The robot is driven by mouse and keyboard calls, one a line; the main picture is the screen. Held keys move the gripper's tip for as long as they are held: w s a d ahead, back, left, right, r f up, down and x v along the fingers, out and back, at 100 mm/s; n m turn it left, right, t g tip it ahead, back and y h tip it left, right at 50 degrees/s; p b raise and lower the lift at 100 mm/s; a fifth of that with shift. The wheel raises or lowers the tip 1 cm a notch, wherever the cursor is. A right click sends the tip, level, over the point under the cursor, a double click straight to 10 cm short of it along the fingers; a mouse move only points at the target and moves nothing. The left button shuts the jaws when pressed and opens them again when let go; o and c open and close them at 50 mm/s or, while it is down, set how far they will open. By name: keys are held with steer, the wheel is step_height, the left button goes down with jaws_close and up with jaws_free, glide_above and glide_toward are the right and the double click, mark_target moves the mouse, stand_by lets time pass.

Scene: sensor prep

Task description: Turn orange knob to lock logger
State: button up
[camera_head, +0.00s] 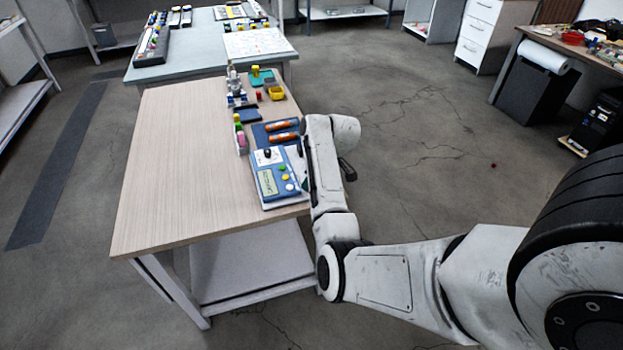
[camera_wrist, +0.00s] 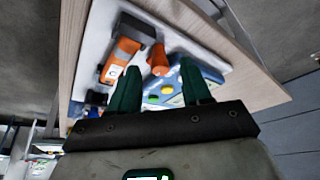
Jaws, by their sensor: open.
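In the wrist view, an orange knob-like piece (camera_wrist: 159,58) stands on a white base, seen in the gap between the green fingertips of my gripper (camera_wrist: 160,68). The fingers are apart, and I cannot tell whether they touch it. The blue logger (camera_wrist: 184,80) with yellow and green buttons lies beyond the fingers, partly hidden by them. In the head view the logger (camera_head: 268,184) sits near the table's right edge, with a screen, a black knob and coloured buttons. My arm hides the area right of it. The fingers are not clear there.
An orange-and-black block (camera_wrist: 120,62) lies left of the fingers in the wrist view. In the head view, orange cylinders (camera_head: 283,138) lie behind the logger, with small coloured parts and bins (camera_head: 276,93) farther back. The left of the wooden table (camera_head: 180,160) is clear.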

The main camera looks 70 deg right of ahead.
steer(key=shift+w+f, duration=0.1)
steer(key=shift+f, duration=0.15)
jaws_close()
stand_by(0.3)
